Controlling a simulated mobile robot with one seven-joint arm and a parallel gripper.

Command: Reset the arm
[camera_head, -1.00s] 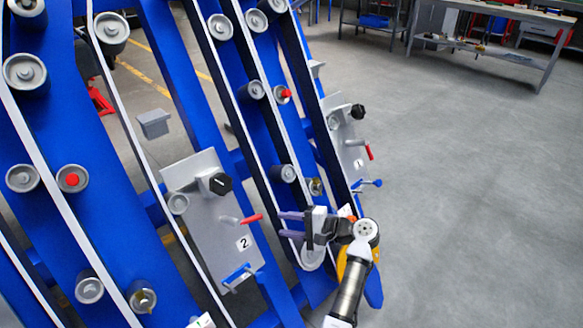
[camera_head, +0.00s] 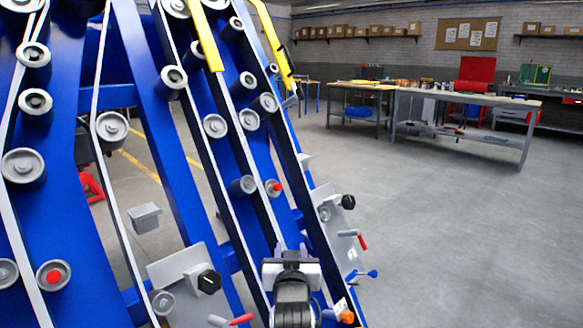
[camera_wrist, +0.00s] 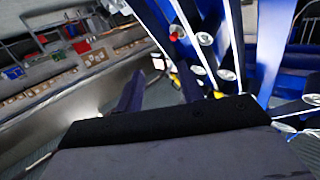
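My gripper (camera_head: 291,250) is low in the middle of the head view, in front of the blue harvester chassis (camera_head: 60,200). It points away from the camera, and its dark fingers look apart. In the wrist view, the two fingers of my gripper (camera_wrist: 161,82) stand apart with nothing seen between them, so it is open and empty. The chassis, with its rollers, shows beyond the fingers at the upper right of that view. Whether any part of my arm touches the chassis cannot be told.
A grey plate (camera_head: 178,262) with a black knob (camera_head: 209,281) and a red handle (camera_head: 240,320) is left of my gripper. A similar plate (camera_head: 328,212) is to its right. Open floor (camera_head: 450,230) lies on the right, with a workbench (camera_head: 465,101) behind.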

